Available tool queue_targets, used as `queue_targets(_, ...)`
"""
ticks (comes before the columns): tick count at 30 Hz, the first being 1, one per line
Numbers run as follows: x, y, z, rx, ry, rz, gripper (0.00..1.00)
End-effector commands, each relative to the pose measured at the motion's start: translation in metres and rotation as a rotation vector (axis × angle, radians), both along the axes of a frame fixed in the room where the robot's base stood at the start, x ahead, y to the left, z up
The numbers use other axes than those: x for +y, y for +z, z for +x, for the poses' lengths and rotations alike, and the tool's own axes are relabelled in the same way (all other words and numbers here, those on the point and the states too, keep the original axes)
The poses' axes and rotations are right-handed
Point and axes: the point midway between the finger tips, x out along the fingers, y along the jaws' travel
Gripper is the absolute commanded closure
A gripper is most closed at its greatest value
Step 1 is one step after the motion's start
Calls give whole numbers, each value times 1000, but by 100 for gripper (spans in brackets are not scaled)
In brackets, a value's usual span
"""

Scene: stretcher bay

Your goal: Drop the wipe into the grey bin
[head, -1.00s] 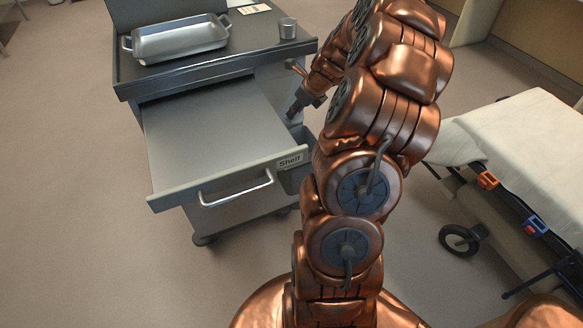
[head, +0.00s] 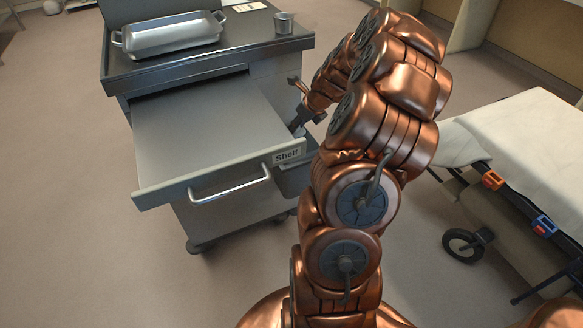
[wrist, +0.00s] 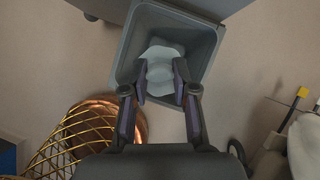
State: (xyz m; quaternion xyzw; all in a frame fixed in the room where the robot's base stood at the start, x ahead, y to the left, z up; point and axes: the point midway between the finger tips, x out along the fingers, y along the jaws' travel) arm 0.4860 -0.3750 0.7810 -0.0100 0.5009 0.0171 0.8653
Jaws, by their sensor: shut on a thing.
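The pale, crumpled wipe (wrist: 160,62) is between the fingertips of my gripper (wrist: 160,84) in the wrist view. My gripper is shut on it. The wipe shows against the inside of the square grey bin (wrist: 203,52), over its open mouth. I cannot tell how high it is above the rim. In the head view my gripper (head: 300,125) is beside the cart's right side, mostly hidden by my arm. The wipe cannot be made out there. A part of the grey bin (head: 296,181) shows below the Shelf label, partly behind my arm.
The cart has a pulled-out shelf (head: 205,135) with a handle, and a metal tray (head: 170,38) and small cup (head: 283,22) on top. A stretcher (head: 530,140) stands at the right.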

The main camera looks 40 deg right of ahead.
Motion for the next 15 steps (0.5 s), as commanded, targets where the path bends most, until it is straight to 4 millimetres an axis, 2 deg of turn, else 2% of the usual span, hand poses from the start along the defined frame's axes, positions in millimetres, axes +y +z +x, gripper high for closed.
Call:
queue_targets(8,0,-2,0,1,1,-1,100)
queue_targets(9,0,-2,0,1,1,-1,72)
queue_targets(15,0,-2,0,1,1,0,51)
